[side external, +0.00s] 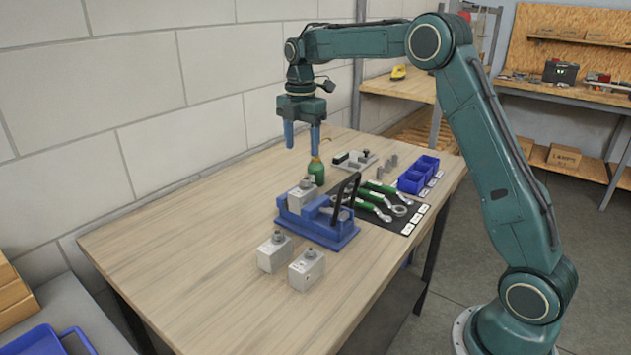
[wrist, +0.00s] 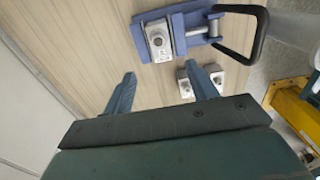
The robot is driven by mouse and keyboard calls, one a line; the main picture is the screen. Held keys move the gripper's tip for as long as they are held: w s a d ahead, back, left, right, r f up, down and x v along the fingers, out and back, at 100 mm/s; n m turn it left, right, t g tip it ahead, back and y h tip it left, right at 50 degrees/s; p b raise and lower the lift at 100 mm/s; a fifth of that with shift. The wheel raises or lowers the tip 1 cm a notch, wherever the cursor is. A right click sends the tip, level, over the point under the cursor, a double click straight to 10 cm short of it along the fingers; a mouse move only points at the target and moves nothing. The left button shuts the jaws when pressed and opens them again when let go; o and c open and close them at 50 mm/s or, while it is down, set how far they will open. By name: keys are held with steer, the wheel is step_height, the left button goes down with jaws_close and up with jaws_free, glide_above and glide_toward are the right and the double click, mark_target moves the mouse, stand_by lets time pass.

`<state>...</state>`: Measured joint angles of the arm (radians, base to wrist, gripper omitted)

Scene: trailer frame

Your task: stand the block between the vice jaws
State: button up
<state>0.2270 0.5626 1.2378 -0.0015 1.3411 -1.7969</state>
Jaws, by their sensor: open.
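The blue vice (side external: 330,232) is on the wooden table, with a black handle at its right. A grey block (side external: 302,193) with a round knob on top stands upright at the vice's left end, apparently between the jaws; the exact jaw contact is hard to see. The wrist view shows this block (wrist: 158,41) on the blue vice (wrist: 190,20) from above. Two similar grey blocks, one (side external: 274,252) left and one (side external: 307,268) right, stand on the table in front of the vice. My gripper (side external: 302,150) is open and empty, raised above and behind the vice.
A green bottle (side external: 316,172) stands behind the vice, below my gripper. Green-handled tools (side external: 375,197) lie on a dark mat to the right, with blue bins (side external: 411,183) beyond. A white wall borders the table's far side. The table's left part is clear.

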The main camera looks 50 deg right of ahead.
steer(key=shift+r, duration=0.1)
steer(key=s+a+r+m+t, duration=0.1)
steer(key=s+a+r+m, duration=0.3)
steer(key=s, duration=0.4)
steer(key=s+a+r+m+t, duration=0.2)
steer(key=s+a+r+m, duration=0.25)
steer(key=s, duration=0.35)
steer(key=s+a+f+m+t, duration=0.1)
steer(key=s+m, duration=0.3)
steer(key=s, duration=0.5)
steer(key=s+a+f+m+t, duration=0.1)
steer(key=s+f+m, duration=0.3)
steer(key=s, duration=0.5)
steer(key=shift+a+f+m+t, duration=0.2)
steer(key=shift+a+m+t, duration=0.1)
steer(key=shift+a+m, duration=0.45)
